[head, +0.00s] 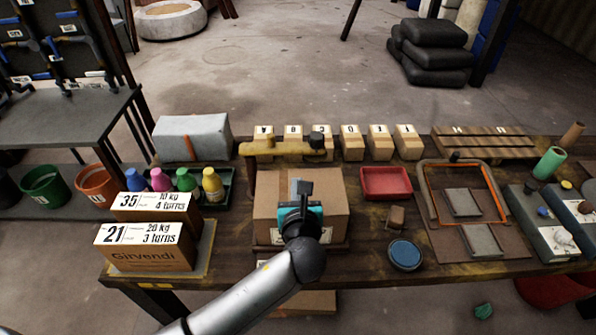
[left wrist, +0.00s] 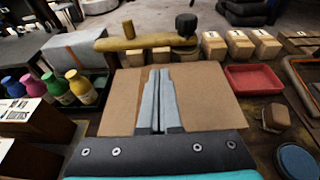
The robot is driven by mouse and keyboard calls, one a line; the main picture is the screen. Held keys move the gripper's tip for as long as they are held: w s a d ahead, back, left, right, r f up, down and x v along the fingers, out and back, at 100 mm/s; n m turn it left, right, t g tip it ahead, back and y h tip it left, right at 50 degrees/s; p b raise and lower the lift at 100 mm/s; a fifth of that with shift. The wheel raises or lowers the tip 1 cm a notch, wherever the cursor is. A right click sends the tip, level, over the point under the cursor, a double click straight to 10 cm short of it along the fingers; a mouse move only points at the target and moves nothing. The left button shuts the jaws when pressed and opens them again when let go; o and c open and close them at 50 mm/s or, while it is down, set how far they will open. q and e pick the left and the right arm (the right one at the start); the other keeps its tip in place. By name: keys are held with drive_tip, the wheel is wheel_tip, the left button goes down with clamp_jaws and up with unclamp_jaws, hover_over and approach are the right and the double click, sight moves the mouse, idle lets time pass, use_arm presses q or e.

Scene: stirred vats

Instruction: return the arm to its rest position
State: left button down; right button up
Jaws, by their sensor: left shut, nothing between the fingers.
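My left arm comes in from the lower left of the head view. Its gripper (head: 305,188) is over the front middle of the workbench, in front of a cardboard box (head: 265,190). In the left wrist view the two grey fingers (left wrist: 157,100) lie together with nothing between them. The cardboard box (left wrist: 205,95) fills the middle of that view behind the fingers; I cannot tell whether they touch it. My right gripper is not in view.
A yellow bar (head: 280,148) with a black knob spans above the box. Two labelled boxes (head: 150,250) and several bottles (head: 212,185) stand left. A red tray (head: 386,183), a blue round lid (head: 405,254) and an orange-edged frame (head: 430,205) lie right.

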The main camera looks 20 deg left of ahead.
use_arm(q)
drive_tip(key=shift+v, duration=1.05)
drive_tip(key=shift+s, duration=0.1)
drive_tip(key=shift+s+a, duration=0.1)
drive_tip(key=shift+s, duration=0.05)
drive_tip(key=s+a+f+n+g+h, duration=0.2)
drive_tip(key=s+n+g, duration=0.3)
drive_tip(key=s+n, duration=0.85)
drive_tip(key=s+a+f+n+g+h, duration=0.25)
drive_tip(key=s+n+g, duration=0.25)
drive_tip(key=s+n, duration=0.9)
wheel_tip(320, 180, down, 25)
drive_tip(key=n+g+b, duration=0.2)
drive_tip(key=n, duration=0.1)
drive_tip(key=s+a+f+b, duration=0.1)
drive_tip(key=s+a+f, duration=0.1)
drive_tip(key=s+f, duration=1.2)
drive_tip(key=shift+f+g, duration=0.3)
drive_tip(key=shift+g, duration=0.1)
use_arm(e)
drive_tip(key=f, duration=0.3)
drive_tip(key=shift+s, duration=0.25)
use_arm(q)
drive_tip(key=shift+a+m, duration=0.1)
drive_tip(key=shift+m, duration=0.15)
